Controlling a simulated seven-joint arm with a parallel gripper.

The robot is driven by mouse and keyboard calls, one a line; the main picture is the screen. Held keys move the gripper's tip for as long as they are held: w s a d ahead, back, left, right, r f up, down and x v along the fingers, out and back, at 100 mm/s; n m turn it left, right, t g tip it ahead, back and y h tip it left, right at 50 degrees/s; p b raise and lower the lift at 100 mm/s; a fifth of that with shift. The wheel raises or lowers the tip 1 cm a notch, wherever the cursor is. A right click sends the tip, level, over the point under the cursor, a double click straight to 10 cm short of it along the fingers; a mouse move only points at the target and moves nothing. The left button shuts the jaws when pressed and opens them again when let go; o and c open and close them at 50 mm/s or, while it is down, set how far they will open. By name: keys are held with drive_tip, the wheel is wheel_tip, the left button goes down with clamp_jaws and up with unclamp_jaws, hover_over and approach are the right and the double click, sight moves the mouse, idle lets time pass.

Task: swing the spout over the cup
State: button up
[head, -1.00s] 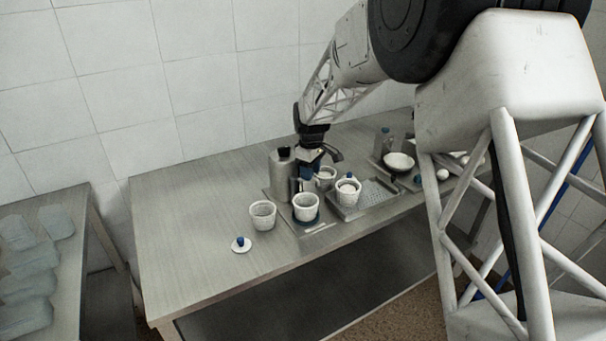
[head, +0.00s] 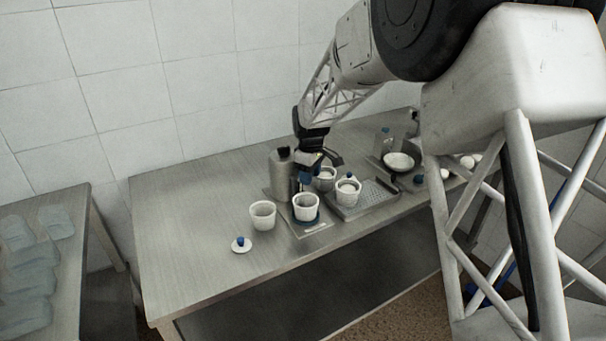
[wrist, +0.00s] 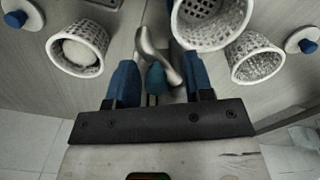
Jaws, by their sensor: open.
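My gripper (head: 308,178) points down beside a grey metal canister (head: 281,175) with a black top. In the wrist view its two blue fingers (wrist: 158,76) are apart, one on each side of a curved metal spout (wrist: 146,42) with a teal part (wrist: 155,80) between them. I cannot tell whether they touch it. A white perforated cup (head: 306,209) stands on a blue base in front of the canister; it shows empty beside the spout in the wrist view (wrist: 212,32). The spout is largely hidden by my gripper in the head view.
Another perforated cup (head: 262,216) and a blue-knobbed lid (head: 241,245) stand to the left. Two more cups, one behind (head: 325,184) and one with a blue knob (head: 348,196), are near a perforated metal tray (head: 376,194). A bowl (head: 398,162) is farther right. The table's left side is clear.

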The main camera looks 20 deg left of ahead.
drive_tip(key=shift+s, duration=0.1)
drive_tip(key=shift+s, duration=1.4)
